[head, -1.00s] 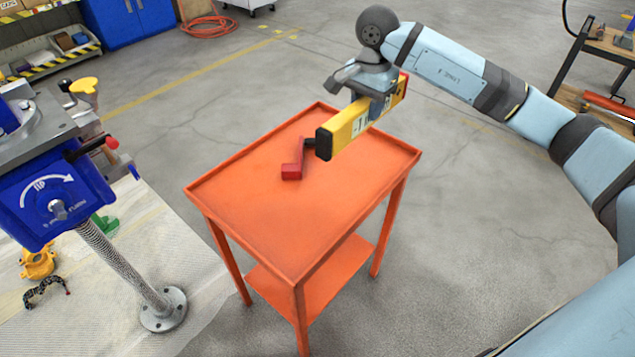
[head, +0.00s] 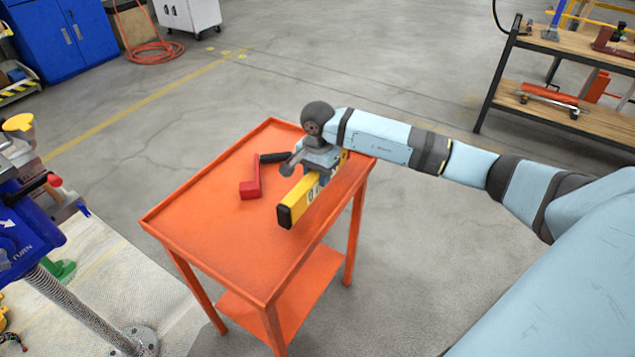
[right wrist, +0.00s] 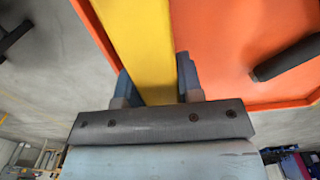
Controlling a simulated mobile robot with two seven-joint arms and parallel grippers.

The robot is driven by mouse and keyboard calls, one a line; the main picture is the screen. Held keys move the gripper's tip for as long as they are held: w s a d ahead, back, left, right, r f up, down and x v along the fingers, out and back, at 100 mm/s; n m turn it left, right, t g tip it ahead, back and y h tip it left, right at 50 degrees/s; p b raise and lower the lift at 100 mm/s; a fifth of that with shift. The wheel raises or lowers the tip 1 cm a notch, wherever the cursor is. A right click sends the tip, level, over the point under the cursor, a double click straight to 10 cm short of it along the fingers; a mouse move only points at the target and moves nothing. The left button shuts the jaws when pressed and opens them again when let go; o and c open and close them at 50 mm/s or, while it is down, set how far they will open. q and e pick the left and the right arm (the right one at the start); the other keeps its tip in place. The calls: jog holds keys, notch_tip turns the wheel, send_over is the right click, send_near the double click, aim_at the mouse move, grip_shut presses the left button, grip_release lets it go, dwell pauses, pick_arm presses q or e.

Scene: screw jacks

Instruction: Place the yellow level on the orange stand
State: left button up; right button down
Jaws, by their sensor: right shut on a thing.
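The yellow level (head: 303,197) is a long bar with a black end cap, over the right part of the orange stand (head: 207,225) in the head view. My right gripper (head: 318,165) is shut on it from above, and the gripper hides its middle. In the right wrist view the level (right wrist: 146,45) runs between the two fingers of the gripper (right wrist: 156,85), with the stand's orange top (right wrist: 225,45) behind. I cannot tell whether the level touches the stand's top. My left gripper is not in view.
A red tool (head: 250,187) with a black handle (head: 273,157) lies on the stand, left of the level. The front left of the stand's top is bare. A blue jack (head: 30,240) stands at the left. A wooden shelf unit (head: 575,60) is at the back right.

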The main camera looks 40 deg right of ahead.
notch_tip(320, 180, down, 3)
jog(key=shift+r, duration=0.2)
jog(key=shift+f, duration=0.15)
jog(key=c, duration=0.8)
grip_release()
